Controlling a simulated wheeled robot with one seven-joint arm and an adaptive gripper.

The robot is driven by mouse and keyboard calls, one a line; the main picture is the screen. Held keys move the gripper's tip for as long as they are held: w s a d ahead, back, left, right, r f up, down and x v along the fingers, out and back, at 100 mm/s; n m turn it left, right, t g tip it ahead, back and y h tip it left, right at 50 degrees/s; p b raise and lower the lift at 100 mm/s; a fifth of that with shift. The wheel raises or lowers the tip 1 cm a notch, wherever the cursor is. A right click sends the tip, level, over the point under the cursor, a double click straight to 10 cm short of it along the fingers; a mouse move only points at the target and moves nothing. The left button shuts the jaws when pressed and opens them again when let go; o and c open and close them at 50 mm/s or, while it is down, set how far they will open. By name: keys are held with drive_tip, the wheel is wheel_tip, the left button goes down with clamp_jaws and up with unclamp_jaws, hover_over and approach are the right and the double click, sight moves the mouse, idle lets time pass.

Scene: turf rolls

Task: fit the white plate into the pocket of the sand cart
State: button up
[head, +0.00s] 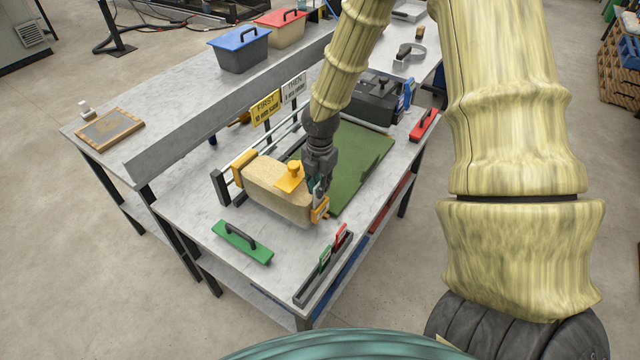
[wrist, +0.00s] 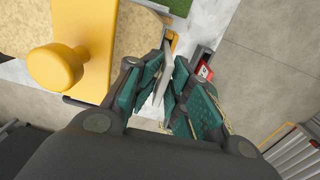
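My gripper (head: 319,190) points down at that end. In the wrist view its teal finger pads (wrist: 166,82) are shut on the thin white plate (wrist: 165,68). The plate's far edge is close to the yellow pocket; I cannot tell whether it is inside. In the head view my fingers mostly hide the plate.
Green turf (head: 358,160) lies behind my gripper. Signs (head: 265,107) stand behind the cart. The table's front left corner is bare.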

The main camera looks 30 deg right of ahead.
wheel_tip(320, 180, down, 2)
drive_tip(key=shift+f, duration=0.1)
drive_tip(key=shift+s+d+r, duration=0.15)
drive_tip(key=shift+s+r, duration=0.2)
drive_tip(key=shift+r, duration=0.05)
drive_tip(key=shift+w, duration=0.15)
wheel_tip(320, 180, up, 12)
idle(0.9)
idle(0.6)
